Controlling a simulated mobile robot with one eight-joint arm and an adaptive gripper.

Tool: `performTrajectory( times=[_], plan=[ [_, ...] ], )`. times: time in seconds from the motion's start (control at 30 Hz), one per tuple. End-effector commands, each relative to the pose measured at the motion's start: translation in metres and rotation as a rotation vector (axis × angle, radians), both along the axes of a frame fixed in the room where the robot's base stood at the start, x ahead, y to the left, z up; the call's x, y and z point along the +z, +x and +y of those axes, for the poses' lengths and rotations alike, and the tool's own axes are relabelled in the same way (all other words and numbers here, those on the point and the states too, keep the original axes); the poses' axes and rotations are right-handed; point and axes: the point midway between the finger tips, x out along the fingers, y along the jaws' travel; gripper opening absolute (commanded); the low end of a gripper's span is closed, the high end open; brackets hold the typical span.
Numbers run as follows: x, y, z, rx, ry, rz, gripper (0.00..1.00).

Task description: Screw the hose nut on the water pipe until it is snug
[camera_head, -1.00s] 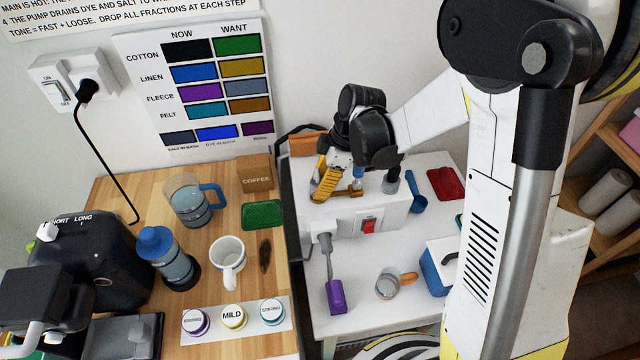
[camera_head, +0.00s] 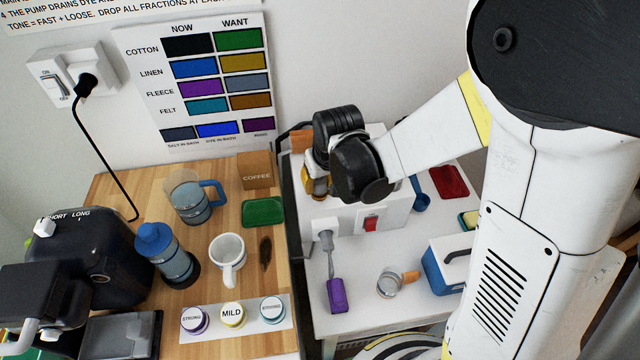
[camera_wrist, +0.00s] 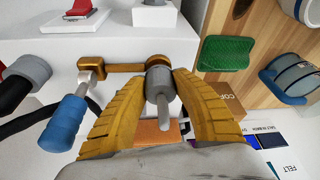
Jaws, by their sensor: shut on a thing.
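In the wrist view, my gripper (camera_wrist: 159,76) has its two ribbed yellow fingers on either side of a grey cylinder that looks like the hose nut (camera_wrist: 158,88), with a thin grey stem pointing toward the camera. My gripper is shut on it. The nut sits at the end of the brass water pipe (camera_wrist: 118,68), in line with its end fitting; I cannot tell how far it is threaded on. In the head view, my wrist hides the nut and pipe, and only a bit of yellow finger (camera_head: 310,186) shows above the white box (camera_head: 395,214).
A blue-handled part (camera_wrist: 65,122) stands beside the pipe, left of the fingers in the wrist view. The white box carries a red switch (camera_head: 371,222).

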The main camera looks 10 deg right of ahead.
Motion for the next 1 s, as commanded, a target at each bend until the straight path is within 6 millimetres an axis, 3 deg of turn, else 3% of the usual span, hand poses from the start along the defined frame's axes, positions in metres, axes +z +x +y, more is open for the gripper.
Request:
performTrajectory(
  times=[0.2,0.23,0.3,1.0],
  plan=[
    [-0.0006,-0.0031,-0.0003,-0.011,0.001,0.007,0.00],
    [-0.0006,-0.0032,-0.0003,-0.011,0.001,0.007,0.41],
    [-0.0006,-0.0030,-0.0003,-0.011,0.001,0.007,0.55],
    [0.0006,-0.0012,-0.0001,-0.009,0.001,0.003,0.51]
  ],
)
